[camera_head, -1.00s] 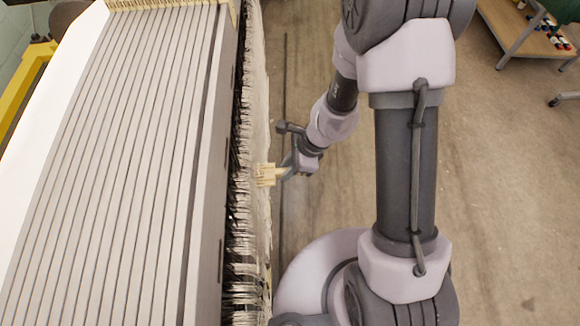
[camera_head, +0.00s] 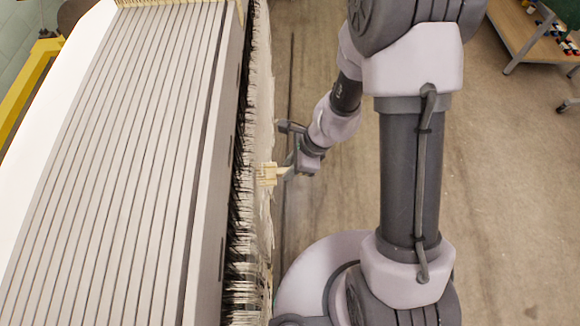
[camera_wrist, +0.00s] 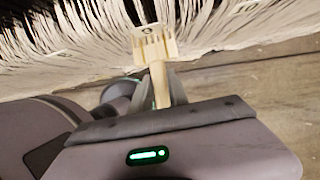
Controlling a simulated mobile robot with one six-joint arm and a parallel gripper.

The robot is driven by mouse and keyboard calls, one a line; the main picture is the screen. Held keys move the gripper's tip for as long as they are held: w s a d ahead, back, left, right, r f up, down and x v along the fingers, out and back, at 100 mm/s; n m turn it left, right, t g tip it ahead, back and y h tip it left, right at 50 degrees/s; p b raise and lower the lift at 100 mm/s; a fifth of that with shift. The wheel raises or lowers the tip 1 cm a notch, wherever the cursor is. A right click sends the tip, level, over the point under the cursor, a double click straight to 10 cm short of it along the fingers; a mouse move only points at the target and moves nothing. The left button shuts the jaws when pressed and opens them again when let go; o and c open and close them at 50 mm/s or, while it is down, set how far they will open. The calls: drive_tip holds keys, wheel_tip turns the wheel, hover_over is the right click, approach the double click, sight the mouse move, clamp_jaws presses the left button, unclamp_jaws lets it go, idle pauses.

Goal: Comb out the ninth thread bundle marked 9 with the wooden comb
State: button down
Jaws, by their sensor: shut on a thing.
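The wooden comb (camera_head: 267,173) is pale yellow, with its teeth toward the row of pale threads (camera_head: 262,110) hanging along the loom's side. My gripper (camera_head: 291,170) is shut on the comb's handle. In the wrist view the comb (camera_wrist: 155,45) stands upright in the middle, its teeth touching or just in front of the white threads (camera_wrist: 85,50); which of the two I cannot tell. The handle runs down to my gripper (camera_wrist: 160,95).
The loom's long grey slats (camera_head: 130,150) fill the left side. Bare floor (camera_head: 500,200) lies to the right of my arm. A wooden shelf table (camera_head: 530,35) with small coloured items stands at the upper right. A yellow frame part (camera_head: 28,80) is at the far left.

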wheel_tip(320, 180, down, 25)
drive_tip(key=a+b, duration=0.1)
drive_tip(key=b, duration=2)
drive_tip(key=shift+b, duration=0.35)
